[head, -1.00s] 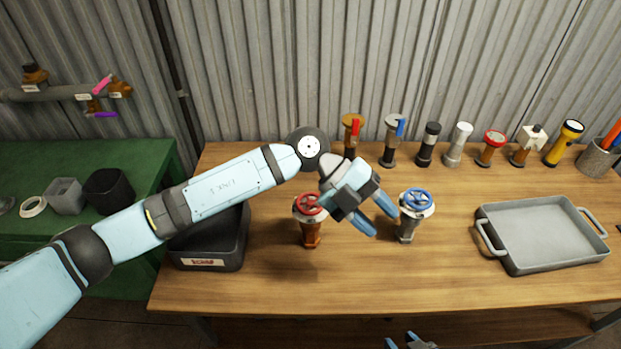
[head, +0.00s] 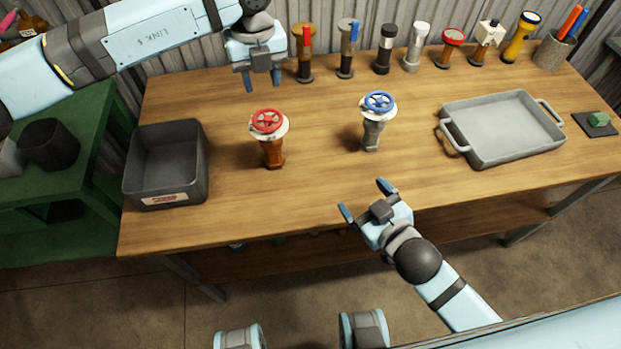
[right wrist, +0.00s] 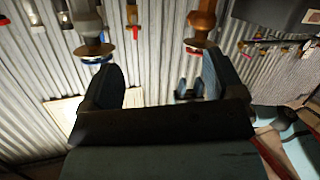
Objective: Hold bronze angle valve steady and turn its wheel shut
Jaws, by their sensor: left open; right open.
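The bronze angle valve (head: 272,153) stands upright on the wooden bench, with a red handwheel (head: 268,121) on top. In the right wrist view, which is upside down, the bronze valve (right wrist: 203,20) hangs at the upper right, partly cut off. My left gripper (head: 263,82) is open and empty, fingers pointing down, behind and above the red wheel and apart from it. My right gripper (head: 366,200) is open and empty at the bench's front edge, to the right of and nearer than the bronze valve. Its two fingers (right wrist: 163,65) also show in the right wrist view.
A silver valve with a blue wheel (head: 378,103) stands right of the bronze one. A dark grey bin (head: 165,187) is at left, a grey tray (head: 447,131) at right. Several valves and torches line the back. Bench (head: 320,172) between the two valves is clear.

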